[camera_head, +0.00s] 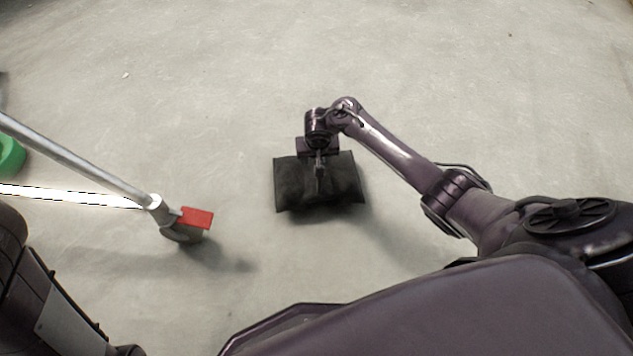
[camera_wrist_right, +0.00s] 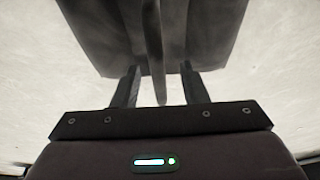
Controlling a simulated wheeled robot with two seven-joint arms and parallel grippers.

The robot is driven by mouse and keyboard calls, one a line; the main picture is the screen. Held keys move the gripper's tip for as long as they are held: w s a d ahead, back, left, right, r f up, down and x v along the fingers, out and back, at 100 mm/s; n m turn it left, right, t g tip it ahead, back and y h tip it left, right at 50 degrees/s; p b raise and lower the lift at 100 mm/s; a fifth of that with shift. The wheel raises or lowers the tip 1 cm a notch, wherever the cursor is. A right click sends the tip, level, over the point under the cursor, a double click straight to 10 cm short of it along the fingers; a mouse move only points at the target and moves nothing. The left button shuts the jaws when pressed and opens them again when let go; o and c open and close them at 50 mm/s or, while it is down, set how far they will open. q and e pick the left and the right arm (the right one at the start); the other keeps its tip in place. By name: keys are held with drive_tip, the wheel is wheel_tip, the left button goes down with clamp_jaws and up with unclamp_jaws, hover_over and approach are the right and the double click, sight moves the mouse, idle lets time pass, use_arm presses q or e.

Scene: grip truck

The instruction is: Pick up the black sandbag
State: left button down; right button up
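The black sandbag (camera_head: 342,183) is a dark, flat, soft bag near the middle of the head view. In the right wrist view the sandbag (camera_wrist_right: 95,25) fills the top middle, with a narrow strap-like strip (camera_wrist_right: 154,55) hanging down its centre. My right gripper (camera_head: 319,172) reaches over the sandbag from its far side. In the right wrist view its two fingers (camera_wrist_right: 160,85) stand apart on either side of the strip, with a gap visible on both sides. Whether the fingertips touch the bag is hard to tell. My left gripper is out of view.
A metal pole stand with a caster wheel (camera_head: 183,233) and a red block (camera_head: 197,218) is left of the sandbag. A green round object (camera_head: 10,155) is at the left edge. The pale concrete floor (camera_head: 480,80) is clear beyond and to the right.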

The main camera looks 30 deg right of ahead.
drive_tip(key=b+x, duration=0.3)
drive_tip(key=shift+w+d+f, duration=0.2)
drive_tip(key=shift+f, duration=0.1)
drive_tip(key=shift+w+f+b, duration=0.1)
drive_tip(key=shift+f+b, duration=0.2)
drive_tip(key=shift+b, duration=0.05)
clamp_jaws()
idle(1.2)
drive_tip(key=shift+w+r, duration=0.3)
